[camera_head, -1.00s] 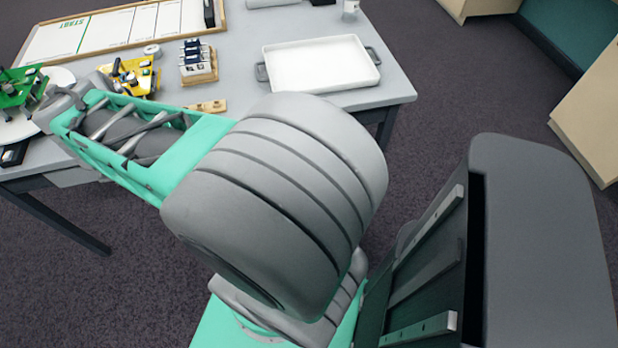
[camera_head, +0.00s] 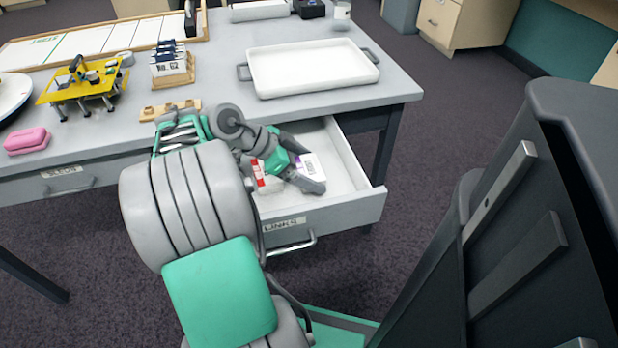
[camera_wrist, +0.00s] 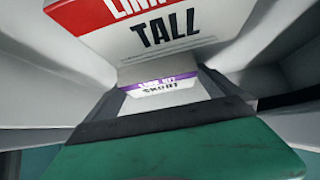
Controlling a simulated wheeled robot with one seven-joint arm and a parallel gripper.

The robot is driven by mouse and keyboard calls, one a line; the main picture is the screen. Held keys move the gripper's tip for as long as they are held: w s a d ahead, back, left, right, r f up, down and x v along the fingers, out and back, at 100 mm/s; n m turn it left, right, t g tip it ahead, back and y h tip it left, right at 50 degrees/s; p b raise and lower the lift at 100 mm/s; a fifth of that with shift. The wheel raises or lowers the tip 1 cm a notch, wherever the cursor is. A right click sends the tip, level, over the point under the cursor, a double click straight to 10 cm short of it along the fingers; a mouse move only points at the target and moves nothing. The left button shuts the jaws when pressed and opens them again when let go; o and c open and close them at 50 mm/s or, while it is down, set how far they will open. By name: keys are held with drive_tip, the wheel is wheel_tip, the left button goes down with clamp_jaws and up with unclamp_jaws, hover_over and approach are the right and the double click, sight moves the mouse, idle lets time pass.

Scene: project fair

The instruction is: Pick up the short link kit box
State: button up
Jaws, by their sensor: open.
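The short link kit box (camera_head: 313,166) is white with a purple band and lies in the open drawer (camera_head: 357,207). In the wrist view the short box (camera_wrist: 165,88) shows its purple strip and the word SHORT, partly hidden by dark gripper parts. My gripper (camera_head: 308,168) is open, low in the drawer, with its fingers around or just above the short box; contact cannot be told. The tall link kit box (camera_head: 260,174), white and red, lies to the left, partly hidden by my gripper.
The drawer's walls stand close around my gripper, and the table (camera_head: 225,90) overhangs behind. A white tray (camera_head: 310,66) sits on top. A wooden block holder (camera_head: 172,78), a yellow fixture (camera_head: 80,88) and a pink object (camera_head: 27,141) stand to the left.

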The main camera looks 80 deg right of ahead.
drive_tip(key=shift+c, duration=0.2)
drive_tip(key=c, duration=1.2)
